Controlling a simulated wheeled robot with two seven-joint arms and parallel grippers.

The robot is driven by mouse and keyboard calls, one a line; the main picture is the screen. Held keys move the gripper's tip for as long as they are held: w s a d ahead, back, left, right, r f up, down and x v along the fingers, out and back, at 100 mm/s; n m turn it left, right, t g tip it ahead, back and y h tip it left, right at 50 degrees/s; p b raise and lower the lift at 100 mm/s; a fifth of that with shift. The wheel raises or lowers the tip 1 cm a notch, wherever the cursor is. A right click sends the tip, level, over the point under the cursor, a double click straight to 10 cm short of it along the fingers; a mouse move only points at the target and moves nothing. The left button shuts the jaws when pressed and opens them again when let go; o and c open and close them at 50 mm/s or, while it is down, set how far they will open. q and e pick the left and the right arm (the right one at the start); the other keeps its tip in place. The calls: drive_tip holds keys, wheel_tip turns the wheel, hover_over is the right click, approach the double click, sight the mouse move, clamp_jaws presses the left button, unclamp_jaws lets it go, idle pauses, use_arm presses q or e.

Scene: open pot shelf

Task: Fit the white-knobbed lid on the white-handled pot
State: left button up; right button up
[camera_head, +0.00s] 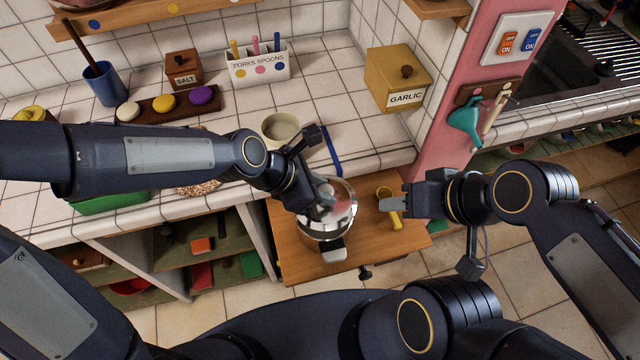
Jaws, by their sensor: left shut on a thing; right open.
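The shiny metal pot (326,232) stands on a pulled-out wooden board, with a pale handle (334,250) at its near side. My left gripper (322,200) is directly over the pot, pointing down, shut on what looks like the knob of the shiny lid (343,198). The knob is hidden by the fingers. The lid is over the pot's top; I cannot tell whether it rests on the rim or is slightly above it. My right gripper (388,203) is open, to the right of the pot, close to a yellow scoop-like thing.
The wooden board (290,265) has bare room left of the pot. The yellow thing (394,220) lies on its right part. A beige bowl (280,128), garlic box (396,80) and cutlery holder (258,68) stand on the tiled counter behind. Open shelves are at lower left.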

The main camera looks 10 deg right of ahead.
use_arm(q)
drive_tip(key=shift+f+b, duration=1.6)
drive_tip(key=shift+f, duration=0.85)
drive_tip(key=shift+f+b, duration=0.4)
drive_tip(key=shift+b, duration=0.05)
drive_tip(key=o, duration=1.1)
drive_tip(key=shift+o, duration=0.3)
drive_tip(key=shift+v, duration=3.95)
